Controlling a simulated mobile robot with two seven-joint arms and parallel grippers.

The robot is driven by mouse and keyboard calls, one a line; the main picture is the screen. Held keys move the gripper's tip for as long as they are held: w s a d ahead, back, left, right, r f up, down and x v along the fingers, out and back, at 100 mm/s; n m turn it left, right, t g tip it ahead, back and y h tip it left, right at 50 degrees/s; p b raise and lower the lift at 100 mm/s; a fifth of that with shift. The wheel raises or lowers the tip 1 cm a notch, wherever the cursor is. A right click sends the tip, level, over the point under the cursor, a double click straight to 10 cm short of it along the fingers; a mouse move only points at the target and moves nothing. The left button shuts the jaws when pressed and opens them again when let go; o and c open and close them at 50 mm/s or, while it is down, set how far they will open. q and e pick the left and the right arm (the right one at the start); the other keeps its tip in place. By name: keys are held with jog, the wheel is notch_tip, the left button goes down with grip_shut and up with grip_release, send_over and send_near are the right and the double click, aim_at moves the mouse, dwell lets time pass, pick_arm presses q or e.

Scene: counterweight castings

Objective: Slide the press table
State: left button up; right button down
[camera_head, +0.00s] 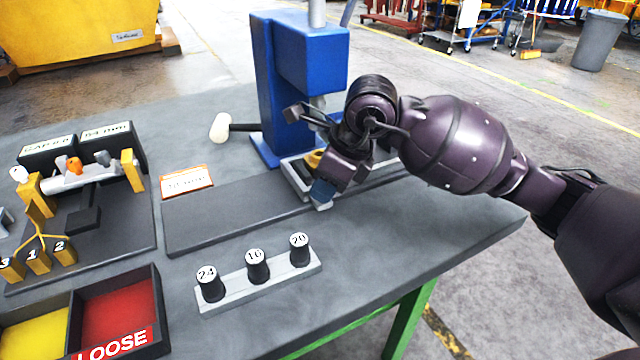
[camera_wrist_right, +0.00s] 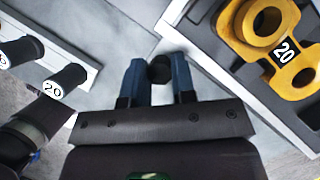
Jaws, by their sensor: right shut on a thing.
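The blue press (camera_head: 312,60) stands at the back of the bench. Its press table (camera_head: 291,178), a light grey tray on a dark grey slide track (camera_head: 225,222), is under the press head and partly hidden by my right arm. In the right wrist view the table's rim (camera_wrist_right: 207,62) shows, with a yellow casting (camera_wrist_right: 270,30) marked 20 lying in it. My right gripper (camera_head: 323,193) is at the table's front; its blue fingers (camera_wrist_right: 159,82) are shut on a black round knob (camera_wrist_right: 159,68). My left gripper is not in view.
A grey strip (camera_head: 232,294) with black plugs marked 24, 16 and 20 stands in front of the track. A mallet (camera_head: 222,127), an orange-edged card (camera_head: 187,181), a fixture (camera_head: 75,185) and red and yellow bins (camera_head: 118,310) are left. The track's left part is clear.

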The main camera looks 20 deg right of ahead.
jog(key=c, duration=1.4)
grip_release()
jog(key=shift+w+d+r, duration=0.1)
jog(key=shift+d, duration=0.05)
jog(key=o, duration=0.5)
jog(key=shift+d, duration=0.2)
jog(key=shift+c, duration=0.2)
jog(key=shift+a, duration=0.1)
